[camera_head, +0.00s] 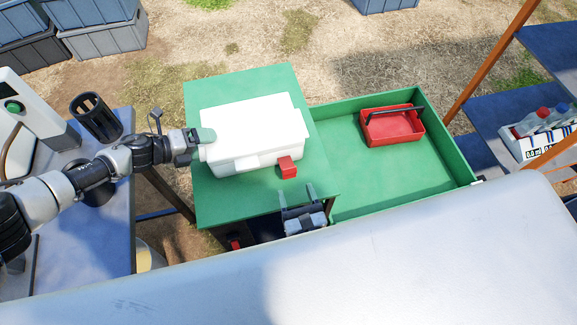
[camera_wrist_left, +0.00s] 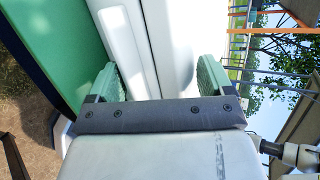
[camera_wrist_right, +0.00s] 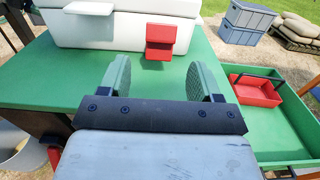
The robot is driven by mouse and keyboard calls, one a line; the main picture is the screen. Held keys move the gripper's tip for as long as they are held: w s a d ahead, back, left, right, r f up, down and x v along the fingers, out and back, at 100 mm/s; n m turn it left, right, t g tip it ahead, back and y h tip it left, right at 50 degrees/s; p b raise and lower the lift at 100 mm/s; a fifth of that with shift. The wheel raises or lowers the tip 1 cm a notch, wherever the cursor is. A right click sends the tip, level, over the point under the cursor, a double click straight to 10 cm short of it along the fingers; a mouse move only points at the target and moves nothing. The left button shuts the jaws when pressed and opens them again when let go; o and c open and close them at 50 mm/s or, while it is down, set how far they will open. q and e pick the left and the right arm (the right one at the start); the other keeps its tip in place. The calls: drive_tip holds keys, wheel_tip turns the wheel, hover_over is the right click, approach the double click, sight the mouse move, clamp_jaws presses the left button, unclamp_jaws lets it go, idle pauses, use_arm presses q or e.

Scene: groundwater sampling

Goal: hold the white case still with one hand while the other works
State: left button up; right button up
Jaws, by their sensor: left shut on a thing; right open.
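The white case (camera_head: 250,130) lies closed on the green table top (camera_head: 235,208). A red latch (camera_head: 287,167) sits on its near side toward the right, and it also shows in the right wrist view (camera_wrist_right: 160,40). A white latch (camera_wrist_right: 88,8) is on the same side further left. My left gripper (camera_head: 206,138) is shut on the case's left end; its pads are on either side of the white shell (camera_wrist_left: 165,45) in the left wrist view. My right gripper (camera_head: 297,191) is open and empty, at the table's near edge, in front of and apart from the red latch.
A green tray (camera_head: 440,133) adjoins the table on the right and holds a red toolbox (camera_head: 392,127). A blue table (camera_head: 118,225) with a black cup-like holder (camera_head: 95,117) stands left. Shelves with a bottle crate (camera_head: 540,140) are far right. A pale surface fills the near foreground.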

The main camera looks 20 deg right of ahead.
sight(288, 166)
drive_tip(key=w, duration=0.8)
drive_tip(key=shift+c, duration=0.2)
drive_tip(key=c, duration=0.9)
drive_tip(key=shift+r+g, duration=0.15)
drive_tip(key=shift+g, duration=0.65)
drive_tip(key=o, duration=0.9)
drive_tip(key=shift+o, duration=0.2)
drive_tip(key=s+r, duration=0.1)
drive_tip(key=s, duration=1.1)
drive_tip(key=shift+r, duration=0.35)
